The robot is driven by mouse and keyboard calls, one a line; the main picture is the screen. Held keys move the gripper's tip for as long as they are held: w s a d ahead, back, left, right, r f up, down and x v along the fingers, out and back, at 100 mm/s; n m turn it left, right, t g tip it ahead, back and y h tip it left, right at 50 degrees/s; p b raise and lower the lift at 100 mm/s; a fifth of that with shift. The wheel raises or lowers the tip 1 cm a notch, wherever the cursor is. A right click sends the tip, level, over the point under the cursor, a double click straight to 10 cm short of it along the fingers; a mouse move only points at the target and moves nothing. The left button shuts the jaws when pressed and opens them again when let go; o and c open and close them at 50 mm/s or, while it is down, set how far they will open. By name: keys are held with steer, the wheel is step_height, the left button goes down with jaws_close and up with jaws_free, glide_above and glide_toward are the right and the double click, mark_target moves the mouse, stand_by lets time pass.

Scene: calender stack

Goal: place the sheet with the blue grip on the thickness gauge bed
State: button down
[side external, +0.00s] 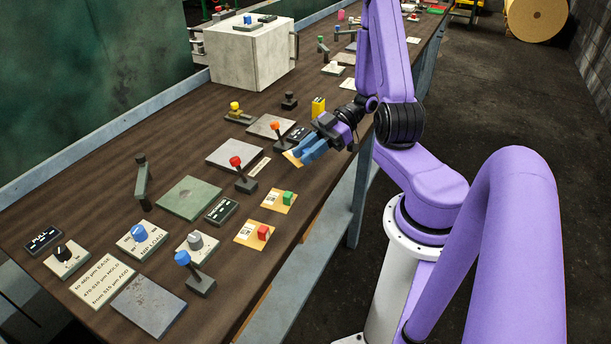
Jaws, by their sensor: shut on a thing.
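My gripper (303,152) has blue fingers and is shut on a tan sheet (292,159), held tilted near the right edge of the bench. The sheet's grip is hidden between the fingers, so I cannot separate its blue from theirs. Two similar tan sheets lie on the bench below my gripper: one with a green grip (279,201), one with a red grip (251,235). A flat green plate (178,204) with a dark post (143,183) behind it lies to the lower left and looks like the thickness gauge bed; its label is not readable.
A red-knobbed lever (244,179) and grey plate (231,154) stand between my gripper and the green plate. An orange-knobbed lever (279,137) stands close to my gripper. Blue-knobbed lever (195,275), dials (140,237) and another plate (150,305) fill the near end. A white box (240,65) stands behind.

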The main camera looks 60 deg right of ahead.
mark_target(308, 183)
steer(key=shift+f, duration=3.6)
steer(key=shift+f, duration=0.15)
steer(key=c, duration=0.9)
jaws_free()
steer(key=shift+c, duration=0.2)
steer(key=shift+d, duration=0.1)
steer(key=v, duration=1.1)
steer(key=r+v, duration=0.1)
steer(key=v, duration=0.5)
